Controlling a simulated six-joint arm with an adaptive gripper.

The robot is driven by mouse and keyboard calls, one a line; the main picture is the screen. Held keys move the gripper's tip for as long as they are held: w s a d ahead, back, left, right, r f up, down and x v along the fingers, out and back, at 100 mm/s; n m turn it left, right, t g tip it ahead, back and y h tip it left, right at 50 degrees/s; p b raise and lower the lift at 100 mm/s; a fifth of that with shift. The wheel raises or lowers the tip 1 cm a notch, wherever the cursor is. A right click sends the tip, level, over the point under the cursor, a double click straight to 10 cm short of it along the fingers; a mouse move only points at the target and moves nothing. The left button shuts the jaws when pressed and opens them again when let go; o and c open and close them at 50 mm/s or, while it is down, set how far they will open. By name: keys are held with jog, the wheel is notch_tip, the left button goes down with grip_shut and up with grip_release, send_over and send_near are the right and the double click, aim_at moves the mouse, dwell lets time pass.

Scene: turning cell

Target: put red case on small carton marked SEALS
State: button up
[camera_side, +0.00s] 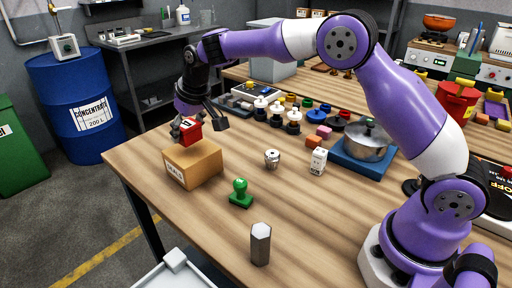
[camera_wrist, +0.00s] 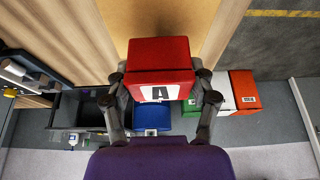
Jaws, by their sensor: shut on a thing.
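The red case (camera_side: 190,131), a small red box with a white label marked A, is in my gripper (camera_side: 202,128). In the wrist view the red case (camera_wrist: 158,62) sits between the two fingers of my gripper (camera_wrist: 160,88), which are shut on its sides. The small carton marked SEALS (camera_side: 194,164) is a tan cardboard box near the table's left edge. In the side view the case is right over the carton's top, near its back; I cannot tell whether it touches. In the wrist view the carton (camera_wrist: 128,22) shows behind the case.
A green knobbed piece (camera_side: 240,194), a grey hexagonal post (camera_side: 260,244) and a small metal pot (camera_side: 271,158) stand right of the carton. A white box (camera_side: 318,161) and a steel pot (camera_side: 367,141) on a blue base are farther right. Several knobbed pieces stand behind. The table edge is close left.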

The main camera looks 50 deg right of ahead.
jog(key=shift+f, duration=1.15)
jog(key=shift+f, duration=0.1)
jog(key=o, duration=1.2)
jog(key=shift+o, duration=0.2)
jog(key=v, duration=1.2)
jog(key=s+d+r, duration=0.2)
jog(key=s, duration=0.5)
jog(key=s+d+r, duration=0.1)
jog(key=s+d, duration=0.1)
jog(key=s, duration=0.5)
jog(key=s+d+f+t, duration=0.1)
jog(key=s+f, duration=0.3)
jog(key=s, duration=0.6)
jog(key=shift+d+f, duration=0.25)
